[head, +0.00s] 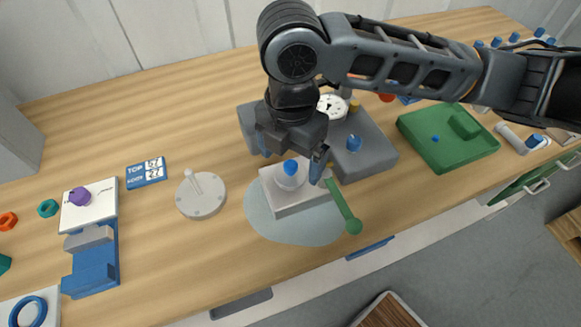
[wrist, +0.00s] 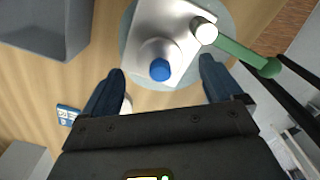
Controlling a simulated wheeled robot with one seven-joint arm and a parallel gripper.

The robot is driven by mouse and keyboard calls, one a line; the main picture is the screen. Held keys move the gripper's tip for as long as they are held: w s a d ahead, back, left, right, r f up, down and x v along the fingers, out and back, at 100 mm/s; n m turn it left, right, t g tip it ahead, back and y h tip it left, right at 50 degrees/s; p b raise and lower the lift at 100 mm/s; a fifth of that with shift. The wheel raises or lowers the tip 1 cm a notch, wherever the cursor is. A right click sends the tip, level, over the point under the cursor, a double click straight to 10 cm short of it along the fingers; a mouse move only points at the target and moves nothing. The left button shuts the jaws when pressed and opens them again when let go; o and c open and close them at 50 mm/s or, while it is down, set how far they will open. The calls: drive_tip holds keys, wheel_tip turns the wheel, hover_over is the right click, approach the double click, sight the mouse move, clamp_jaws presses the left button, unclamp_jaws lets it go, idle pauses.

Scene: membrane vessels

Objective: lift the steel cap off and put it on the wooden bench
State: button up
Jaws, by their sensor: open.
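A pale metal block (head: 296,203) stands on a round grey mat (head: 262,222) on the wooden bench (head: 150,280). On it sits a round pale grey cap (head: 290,180) with a blue knob (head: 291,167), which I take for the steel cap. In the wrist view the cap (wrist: 158,50) and knob (wrist: 160,69) show between my fingers. A green lever (head: 344,206) is pivoted at the block's right side and points toward the front. My gripper (head: 292,160) is open and empty, its fingers either side of the knob and apart from it.
A grey disc with an upright handle (head: 201,200) lies left of the mat. A grey tray (head: 375,160) stands behind, a green tray (head: 430,150) right. A blue display (head: 146,173) and blue stand (head: 92,262) are left. Bare wood lies between disc and front edge.

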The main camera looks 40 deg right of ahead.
drive_tip(key=shift+f, duration=1.25)
drive_tip(key=shift+c, duration=0.3)
drive_tip(key=c, duration=1.2)
